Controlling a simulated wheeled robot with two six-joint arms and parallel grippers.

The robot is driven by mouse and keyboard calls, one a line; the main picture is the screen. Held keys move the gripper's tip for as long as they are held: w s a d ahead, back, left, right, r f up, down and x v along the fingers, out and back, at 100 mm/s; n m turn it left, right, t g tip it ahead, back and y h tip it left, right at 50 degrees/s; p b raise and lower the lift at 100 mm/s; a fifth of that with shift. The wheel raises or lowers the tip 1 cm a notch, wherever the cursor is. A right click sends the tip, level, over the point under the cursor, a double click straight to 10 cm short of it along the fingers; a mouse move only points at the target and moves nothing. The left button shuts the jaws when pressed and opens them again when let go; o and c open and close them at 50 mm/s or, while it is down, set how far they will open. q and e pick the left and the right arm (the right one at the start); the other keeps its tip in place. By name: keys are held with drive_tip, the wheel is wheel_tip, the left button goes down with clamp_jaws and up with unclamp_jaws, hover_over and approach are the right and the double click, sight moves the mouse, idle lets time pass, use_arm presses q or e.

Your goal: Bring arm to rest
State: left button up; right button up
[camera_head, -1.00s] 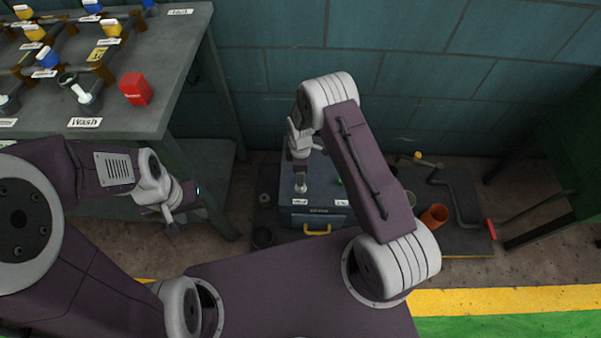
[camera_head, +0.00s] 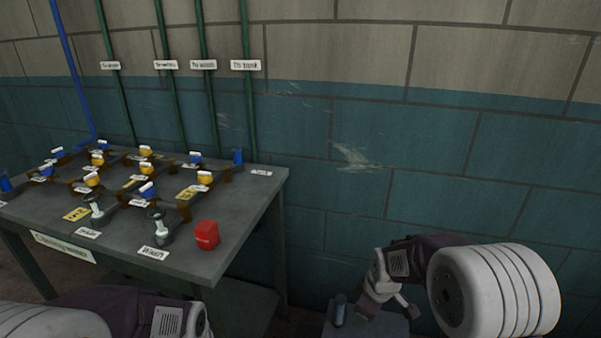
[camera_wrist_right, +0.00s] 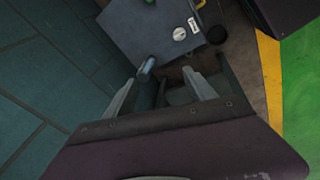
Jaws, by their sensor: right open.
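My right arm (camera_head: 490,290) comes in from the lower right in the head view. Its gripper (camera_head: 387,308) hangs low near the wall. In the right wrist view its two fingers (camera_wrist_right: 162,88) are spread apart, with nothing between them. A grey box (camera_wrist_right: 165,28) with a small upright post (camera_wrist_right: 146,66) lies beyond the fingertips. In the head view the post (camera_head: 340,310) stands just left of the right gripper. My left arm (camera_head: 150,314) shows at the lower left edge; its gripper is out of frame.
A grey table (camera_head: 235,225) on the left bears pipes with blue and yellow valves, several labels and a red block (camera_head: 206,235). A tiled wall (camera_head: 430,150) stands behind. Green pipes (camera_head: 173,95) and a blue pipe (camera_head: 68,70) run up it.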

drive_tip(key=s+d+m+g, duration=0.1)
drive_tip(key=s+m+g, duration=0.1)
drive_tip(key=s+m, duration=1.15)
wheel_tip(320, 180, up, 26)
drive_tip(key=s+n+p, duration=0.2)
drive_tip(key=p, duration=2.4)
drive_tip(key=shift+s+p, duration=0.25)
drive_tip(key=shift+p, duration=0.15)
